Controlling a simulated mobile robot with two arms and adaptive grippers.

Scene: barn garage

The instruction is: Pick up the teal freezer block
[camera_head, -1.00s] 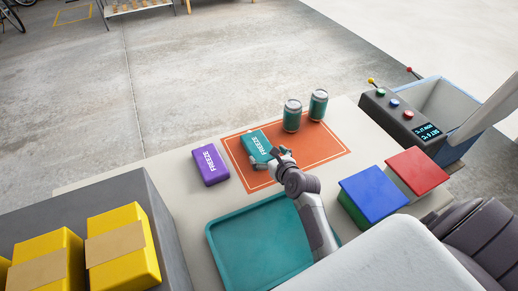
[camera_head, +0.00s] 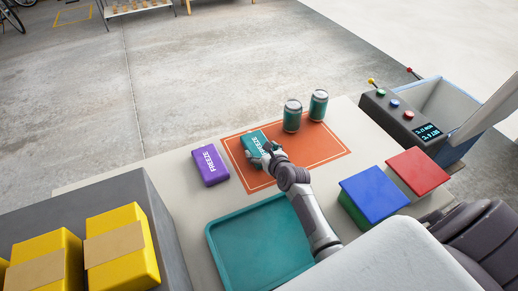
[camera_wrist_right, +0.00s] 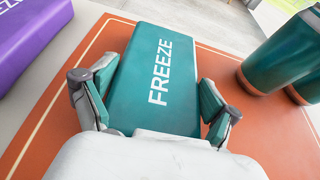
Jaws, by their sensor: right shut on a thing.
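The teal freezer block (camera_head: 254,143), marked "FREEZE", is on the orange mat (camera_head: 318,154). In the right wrist view the teal block (camera_wrist_right: 155,75) sits between the two fingers of my right gripper (camera_wrist_right: 158,108), one on each long side. My right gripper (camera_head: 264,157) is shut on the block's near part in the head view. Whether the block has left the mat I cannot tell. My left gripper is not in view.
A purple freezer block (camera_head: 209,165) lies left of the mat. Two teal cans (camera_head: 292,116) stand at its far edge. A teal tray (camera_head: 255,245) lies in front. Blue (camera_head: 374,196) and red (camera_head: 417,170) topped boxes stand right, near an open cooler (camera_head: 450,105).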

